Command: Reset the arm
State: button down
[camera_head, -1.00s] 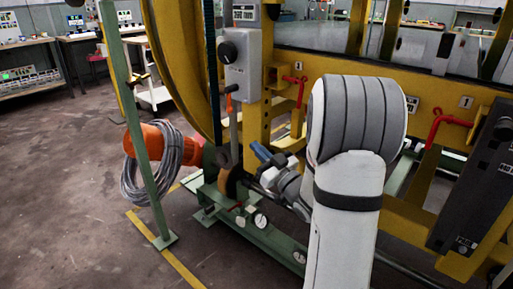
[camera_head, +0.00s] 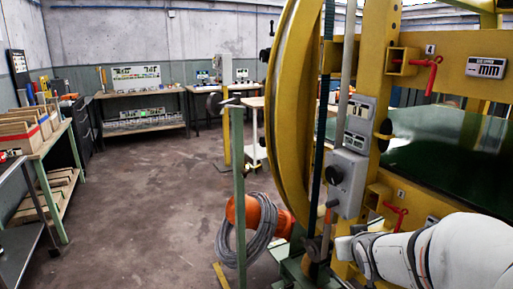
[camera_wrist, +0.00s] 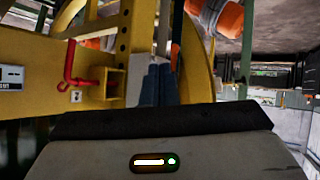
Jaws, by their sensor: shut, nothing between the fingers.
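My white and grey arm (camera_head: 455,255) reaches in from the lower right of the head view, in front of the yellow ring machine. Its far end, with a dark band, lies beside the machine's yellow post; the fingers cannot be made out there. In the wrist view my gripper (camera_wrist: 158,72) shows as two blue-grey fingers side by side, closed together with nothing held. Behind them is the yellow frame (camera_wrist: 103,62) with a red clamp handle (camera_wrist: 70,65).
The yellow ring (camera_head: 287,110) and grey control box (camera_head: 346,182) stand close to the arm. An orange reel with grey cable (camera_head: 262,235) hangs on a green post (camera_head: 239,190). Workbenches (camera_head: 145,125) line the back wall. The floor (camera_head: 150,215) at left is clear.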

jog(key=s+a+r+g+y+p, duration=0.1)
jog(key=s+a+r+g+p, duration=0.3)
jog(key=s, duration=0.6)
jog(key=s+a+r+g+p, duration=0.4)
jog(key=s+r+p, duration=0.4)
jog(key=s, duration=0.2)
jog(key=shift+a+y, duration=0.4)
jog(key=shift+a, duration=0.05)
